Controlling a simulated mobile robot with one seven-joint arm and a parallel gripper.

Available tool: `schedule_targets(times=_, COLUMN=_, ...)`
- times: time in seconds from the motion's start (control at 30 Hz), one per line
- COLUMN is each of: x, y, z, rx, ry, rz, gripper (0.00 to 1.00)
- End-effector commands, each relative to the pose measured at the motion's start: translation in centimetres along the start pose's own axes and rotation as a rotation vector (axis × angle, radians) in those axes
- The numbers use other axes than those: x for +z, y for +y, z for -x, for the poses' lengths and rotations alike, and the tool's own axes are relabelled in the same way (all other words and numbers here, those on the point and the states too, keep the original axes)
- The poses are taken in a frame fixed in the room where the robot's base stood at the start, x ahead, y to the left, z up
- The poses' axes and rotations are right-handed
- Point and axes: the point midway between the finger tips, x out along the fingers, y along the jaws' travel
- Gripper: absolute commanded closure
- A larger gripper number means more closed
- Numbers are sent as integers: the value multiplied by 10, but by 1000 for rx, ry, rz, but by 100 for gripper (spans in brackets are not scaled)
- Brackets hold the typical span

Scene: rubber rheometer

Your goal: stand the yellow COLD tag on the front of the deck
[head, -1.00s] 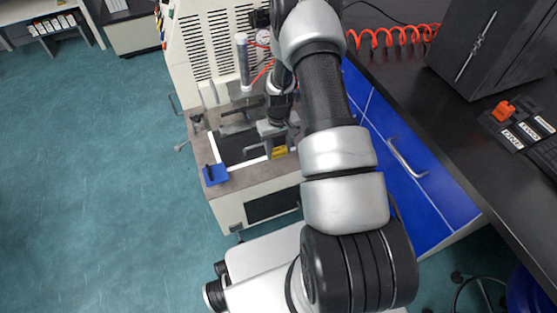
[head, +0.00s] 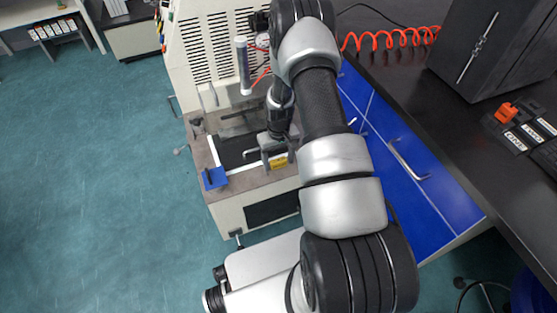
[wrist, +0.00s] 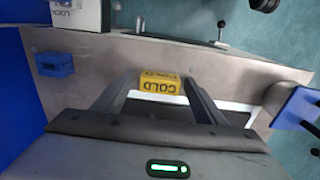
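The yellow COLD tag (head: 279,162) is at the front part of the grey-brown deck (head: 245,180) of the machine. In the wrist view the tag (wrist: 159,83) sits between the fingertips of my gripper (wrist: 160,80), lettering visible on two faces. In the head view my gripper (head: 268,148) reaches down beside the tag and partly hides that area. I cannot tell whether the tag's base touches the deck.
A blue piece with a dark handle (head: 213,179) is at the deck's left front corner. A small blue block (wrist: 54,64) and a white box marked LOCK (wrist: 78,14) show in the wrist view. A black bench (head: 440,130) with blue drawers stands at right.

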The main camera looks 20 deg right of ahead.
Motion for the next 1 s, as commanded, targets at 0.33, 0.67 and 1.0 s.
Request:
schedule_targets(times=0.33, x=-1, y=0, z=21, rx=0, ry=2, rz=0, gripper=35)
schedule_targets(times=0.67, x=-1, y=0, z=91, rx=0, ry=2, rz=0, gripper=35)
schedule_targets(times=1.0, x=-2, y=-1, z=134, rx=3, ry=9, rz=1, gripper=35)
